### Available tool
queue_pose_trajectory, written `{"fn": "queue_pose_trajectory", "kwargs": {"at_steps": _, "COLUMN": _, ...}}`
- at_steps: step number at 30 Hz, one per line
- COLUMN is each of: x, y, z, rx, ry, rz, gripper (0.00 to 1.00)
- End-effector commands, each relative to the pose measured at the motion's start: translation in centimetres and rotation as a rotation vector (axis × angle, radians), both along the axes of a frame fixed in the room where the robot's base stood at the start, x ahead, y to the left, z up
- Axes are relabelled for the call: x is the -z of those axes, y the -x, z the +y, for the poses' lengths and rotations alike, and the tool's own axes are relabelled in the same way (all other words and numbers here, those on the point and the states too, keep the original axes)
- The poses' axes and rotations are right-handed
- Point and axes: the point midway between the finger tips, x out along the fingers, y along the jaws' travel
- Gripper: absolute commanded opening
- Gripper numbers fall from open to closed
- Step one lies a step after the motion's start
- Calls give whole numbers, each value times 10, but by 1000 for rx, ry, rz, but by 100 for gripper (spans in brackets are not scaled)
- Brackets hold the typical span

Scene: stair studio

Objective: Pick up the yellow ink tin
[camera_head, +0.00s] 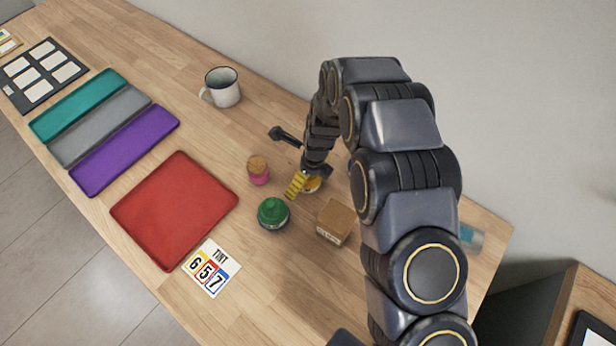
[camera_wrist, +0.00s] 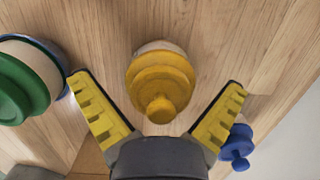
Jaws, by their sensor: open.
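The yellow ink tin (camera_wrist: 160,80) stands on the wooden table, with a round stepped yellow lid and a knob, seen from above in the wrist view. In the head view only a small part of the yellow tin (camera_head: 313,184) shows beside my gripper. My gripper (camera_wrist: 160,112) is open and empty, with one yellow ridged finger on each side of the tin's near part. I cannot tell whether either finger touches it. In the head view my gripper (camera_head: 303,184) is low over the table, and the arm hides part of the area.
A green-lidded tin (camera_head: 273,213) stands close by, also in the wrist view (camera_wrist: 22,88). A pink cork-topped jar (camera_head: 258,170), a brown box (camera_head: 333,221) and a blue knobbed item (camera_wrist: 238,145) are near. A red tray (camera_head: 175,208) and white mug (camera_head: 222,87) stand farther off.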

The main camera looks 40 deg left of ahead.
Motion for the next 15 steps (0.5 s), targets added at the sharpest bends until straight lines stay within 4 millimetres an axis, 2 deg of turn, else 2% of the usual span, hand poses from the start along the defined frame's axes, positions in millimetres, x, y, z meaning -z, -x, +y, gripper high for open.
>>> {"fn": "queue_pose_trajectory", "kwargs": {"at_steps": 4, "x": 0, "y": 0, "z": 0, "rx": -1, "ry": 0, "rz": 0, "gripper": 100}}
{"fn": "queue_pose_trajectory", "kwargs": {"at_steps": 5, "x": 0, "y": 0, "z": 0, "rx": -1, "ry": 0, "rz": 0, "gripper": 91}}
{"fn": "queue_pose_trajectory", "kwargs": {"at_steps": 6, "x": 0, "y": 0, "z": 0, "rx": -1, "ry": 0, "rz": 0, "gripper": 74}}
{"fn": "queue_pose_trajectory", "kwargs": {"at_steps": 8, "x": 0, "y": 0, "z": 0, "rx": -1, "ry": 0, "rz": 0, "gripper": 49}}
{"fn": "queue_pose_trajectory", "kwargs": {"at_steps": 9, "x": 0, "y": 0, "z": 0, "rx": -1, "ry": 0, "rz": 0, "gripper": 32}}
{"fn": "queue_pose_trajectory", "kwargs": {"at_steps": 15, "x": -1, "y": 0, "z": 0, "rx": -1, "ry": 0, "rz": 0, "gripper": 31}}
